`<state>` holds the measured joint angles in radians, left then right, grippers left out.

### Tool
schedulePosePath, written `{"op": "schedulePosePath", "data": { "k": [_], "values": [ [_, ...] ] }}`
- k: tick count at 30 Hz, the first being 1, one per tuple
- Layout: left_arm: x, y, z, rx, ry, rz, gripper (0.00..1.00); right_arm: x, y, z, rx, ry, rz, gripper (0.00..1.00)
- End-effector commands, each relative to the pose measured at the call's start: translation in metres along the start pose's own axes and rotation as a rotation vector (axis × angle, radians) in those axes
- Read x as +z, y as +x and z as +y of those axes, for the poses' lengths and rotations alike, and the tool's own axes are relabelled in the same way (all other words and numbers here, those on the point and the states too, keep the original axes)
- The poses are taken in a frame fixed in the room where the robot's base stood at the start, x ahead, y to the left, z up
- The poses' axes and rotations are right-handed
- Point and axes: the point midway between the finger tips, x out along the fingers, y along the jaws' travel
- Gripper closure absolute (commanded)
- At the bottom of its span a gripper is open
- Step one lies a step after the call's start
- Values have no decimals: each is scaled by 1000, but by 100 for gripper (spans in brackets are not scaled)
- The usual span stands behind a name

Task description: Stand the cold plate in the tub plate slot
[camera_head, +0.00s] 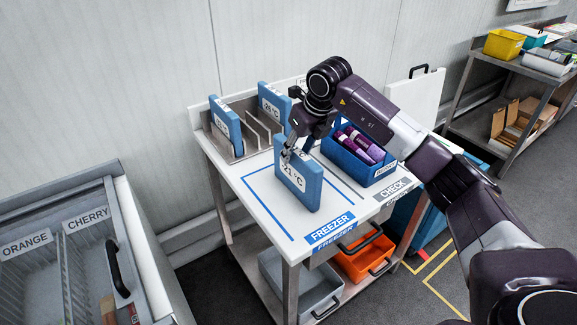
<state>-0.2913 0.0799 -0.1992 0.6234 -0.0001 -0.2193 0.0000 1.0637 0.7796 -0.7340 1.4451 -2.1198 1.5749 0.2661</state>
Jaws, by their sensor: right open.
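A blue cold plate (311,187) with a white label reading about -21 °C stands upright on the white table, within the blue-lined FREEZER area. My right gripper (291,152) is open at the top left edge of this plate. I cannot tell whether its fingers touch or straddle the plate. Two more blue plates stand at the back, a left one (226,131) and a right one (270,100), by a metal rack (250,140). A blue tub (350,160) with purple packs inside stands to the right. Its plate slot cannot be made out. My left gripper is not in view.
A grey chest (133,215) with ORANGE and CHERRY compartments stands at left. Grey (328,291) and orange (352,266) bins sit on the lower shelf. A CHECK label (394,189) marks the table's right side. A shelf with boxes stands at far right.

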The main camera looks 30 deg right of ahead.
Motion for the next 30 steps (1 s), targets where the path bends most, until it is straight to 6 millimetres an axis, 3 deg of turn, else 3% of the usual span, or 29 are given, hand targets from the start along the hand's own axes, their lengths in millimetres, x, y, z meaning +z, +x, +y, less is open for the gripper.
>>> {"op": "schedulePosePath", "data": {
  "k": [11,18,26,30],
  "values": [
    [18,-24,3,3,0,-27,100,0,40,2,2,1,6,58],
    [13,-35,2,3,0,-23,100,0,72,2,1,1,2,58],
    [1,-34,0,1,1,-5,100,-1,77,1,-1,-1,1,58],
    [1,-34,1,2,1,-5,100,0,77,1,-1,0,1,71]
  ]
}}
